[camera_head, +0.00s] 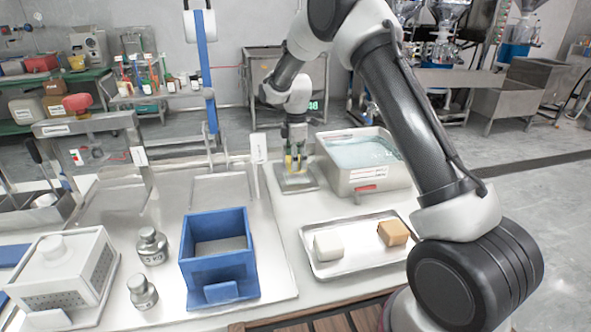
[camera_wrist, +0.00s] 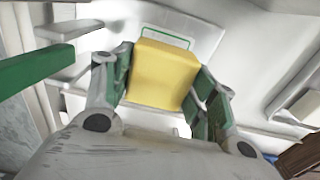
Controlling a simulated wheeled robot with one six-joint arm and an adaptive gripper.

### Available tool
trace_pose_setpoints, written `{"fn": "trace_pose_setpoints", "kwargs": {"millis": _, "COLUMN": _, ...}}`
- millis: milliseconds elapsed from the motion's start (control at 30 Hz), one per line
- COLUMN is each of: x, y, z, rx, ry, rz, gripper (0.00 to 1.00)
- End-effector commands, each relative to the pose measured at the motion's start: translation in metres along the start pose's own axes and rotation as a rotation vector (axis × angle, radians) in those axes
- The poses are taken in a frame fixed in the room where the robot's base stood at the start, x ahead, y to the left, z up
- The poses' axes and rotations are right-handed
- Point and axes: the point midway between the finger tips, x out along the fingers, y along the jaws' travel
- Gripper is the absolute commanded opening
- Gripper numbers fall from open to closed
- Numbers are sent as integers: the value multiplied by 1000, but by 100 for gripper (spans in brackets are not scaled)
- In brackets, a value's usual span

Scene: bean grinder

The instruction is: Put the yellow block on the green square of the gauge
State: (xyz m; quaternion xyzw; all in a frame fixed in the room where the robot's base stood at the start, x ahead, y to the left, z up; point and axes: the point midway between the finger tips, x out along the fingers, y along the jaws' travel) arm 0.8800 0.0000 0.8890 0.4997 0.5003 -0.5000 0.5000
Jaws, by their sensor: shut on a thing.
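My gripper (camera_head: 295,163) is at the far middle of the bench in the head view, pointing down over a small grey plate (camera_head: 309,187), which I take as the gauge. In the wrist view my gripper (camera_wrist: 163,95) is shut on the yellow block (camera_wrist: 165,72), with a green-padded finger on each side. Beyond the block, part of a green square outline (camera_wrist: 166,35) shows on a pale plate (camera_wrist: 205,38); the block hides the rest. I cannot tell whether the block touches the plate. In the head view the fingers mostly hide the block.
A water-filled basin (camera_head: 358,178) stands right of the plate. A metal tray (camera_head: 352,265) with a white block (camera_head: 328,246) and a tan block (camera_head: 393,233) lies nearer. A blue open box (camera_head: 217,262) and two metal weights (camera_head: 151,246) are left. An upright white card (camera_head: 259,148) stands close left.

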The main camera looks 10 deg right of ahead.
Motion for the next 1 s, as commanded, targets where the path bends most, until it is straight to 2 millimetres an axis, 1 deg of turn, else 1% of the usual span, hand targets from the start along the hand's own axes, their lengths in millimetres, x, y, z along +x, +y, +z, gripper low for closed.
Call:
{"fn": "trace_pose_setpoints", "kwargs": {"millis": 200, "x": 29, "y": 0, "z": 0, "rx": 0, "ry": 0, "rz": -1, "gripper": 30}}
{"fn": "trace_pose_setpoints", "kwargs": {"millis": 267, "x": 35, "y": 0, "z": 0, "rx": 0, "ry": 0, "rz": 0, "gripper": 30}}
{"fn": "trace_pose_setpoints", "kwargs": {"millis": 600, "x": 38, "y": 0, "z": 0, "rx": 0, "ry": 0, "rz": 1, "gripper": 30}}
{"fn": "trace_pose_setpoints", "kwargs": {"millis": 633, "x": 39, "y": 0, "z": 0, "rx": 0, "ry": 0, "rz": 1, "gripper": 60}}
{"fn": "trace_pose_setpoints", "kwargs": {"millis": 733, "x": 39, "y": 0, "z": 0, "rx": 0, "ry": 0, "rz": 1, "gripper": 78}}
{"fn": "trace_pose_setpoints", "kwargs": {"millis": 767, "x": 39, "y": 0, "z": 0, "rx": 0, "ry": 0, "rz": 1, "gripper": 79}}
{"fn": "trace_pose_setpoints", "kwargs": {"millis": 1000, "x": 38, "y": 0, "z": 0, "rx": 1, "ry": 0, "rz": 1, "gripper": 79}}
